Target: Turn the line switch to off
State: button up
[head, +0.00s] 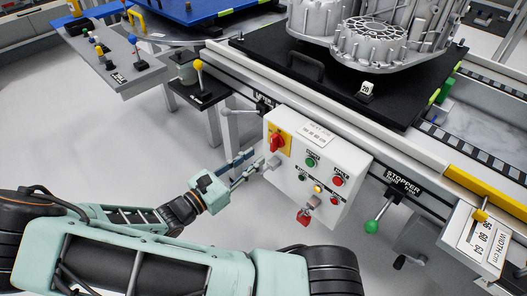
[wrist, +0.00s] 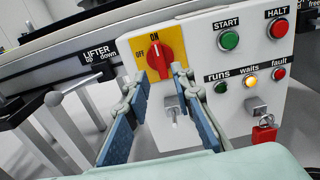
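The line switch is a red rotary knob (wrist: 160,58) on a yellow plate (wrist: 188,48), marked ON at the top and OFF at the left. Its raised grip stands nearly upright, toward ON. In the head view the knob (head: 277,141) is at the upper left of the white control box (head: 330,160). My gripper (wrist: 160,80) is open, with its blue-padded fingers spread. In the wrist view the fingertips appear just below the knob, one to each side; I cannot tell whether they touch it. In the head view my gripper (head: 250,163) is left of the box.
A grey metal fitting (wrist: 174,104) sticks out below the knob. START (wrist: 229,40) and HALT (wrist: 278,28) buttons are to its right, above a lit yellow "waits" lamp (wrist: 250,81). A red padlock (wrist: 264,134) hangs lower right. A lifter lever (wrist: 76,90) is at left.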

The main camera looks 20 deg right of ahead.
aim_at(272, 145)
jog(key=shift+b+x, duration=1.1)
jog(key=shift+x, duration=1.65)
jog(key=shift+w+d, duration=0.1)
jog(key=shift+d, duration=0.15)
jog(key=shift+d+p, duration=0.2)
jog(key=shift+p, duration=0.15)
